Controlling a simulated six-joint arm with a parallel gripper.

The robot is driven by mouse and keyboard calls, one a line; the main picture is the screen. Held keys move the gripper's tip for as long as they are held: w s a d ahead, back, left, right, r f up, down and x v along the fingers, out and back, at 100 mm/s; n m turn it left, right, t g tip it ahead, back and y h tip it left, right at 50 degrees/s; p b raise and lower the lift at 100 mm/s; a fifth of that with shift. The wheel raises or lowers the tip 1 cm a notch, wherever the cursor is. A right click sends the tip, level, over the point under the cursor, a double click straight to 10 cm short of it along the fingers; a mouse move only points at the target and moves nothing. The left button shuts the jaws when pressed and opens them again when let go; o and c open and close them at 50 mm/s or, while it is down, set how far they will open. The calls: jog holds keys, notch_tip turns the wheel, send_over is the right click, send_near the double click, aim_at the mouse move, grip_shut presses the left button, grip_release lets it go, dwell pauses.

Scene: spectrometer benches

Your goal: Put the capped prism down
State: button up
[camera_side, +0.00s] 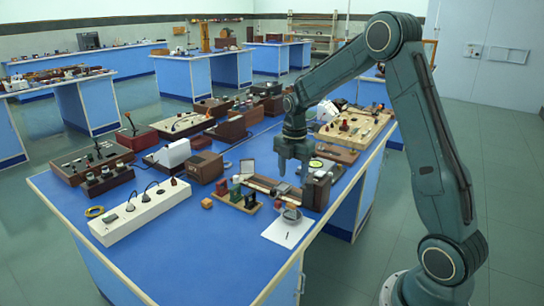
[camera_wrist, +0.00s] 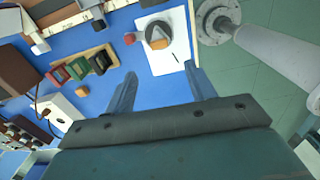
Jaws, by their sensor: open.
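My gripper (camera_side: 295,168) hangs pointing down above the right part of the blue bench. In the wrist view my gripper (camera_wrist: 160,88) has its two fingers wide apart, with nothing held between them. A round grey piece with an orange-brown and dark top (camera_wrist: 157,36) sits on a white sheet (camera_wrist: 168,61); it may be the capped prism, but I cannot tell surely. In the side view this grey piece (camera_side: 291,214) stands on the sheet (camera_side: 285,236) near the bench's right edge, apart from my fingers.
A wooden board with green, dark and red blocks (camera_wrist: 85,66) lies left of the sheet. A small reddish piece (camera_wrist: 130,39) is beside the sheet. An orange cube (camera_side: 207,203) and a white socket strip (camera_side: 140,213) are farther left. The bench's front is clear.

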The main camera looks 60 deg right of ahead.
jog(key=s+a+r+m+t, duration=0.4)
jog(key=s+a+r+m, duration=0.8)
jog(key=s+a+r, duration=0.3)
jog(key=s+a+m+t, duration=0.1)
jog(key=s+a+m, duration=0.2)
jog(key=s+m, duration=0.2)
jog(key=s, duration=0.3)
jog(key=shift+s+a+m, duration=0.2)
jog(key=shift+s+m, duration=0.05)
jog(key=shift+m, duration=0.05)
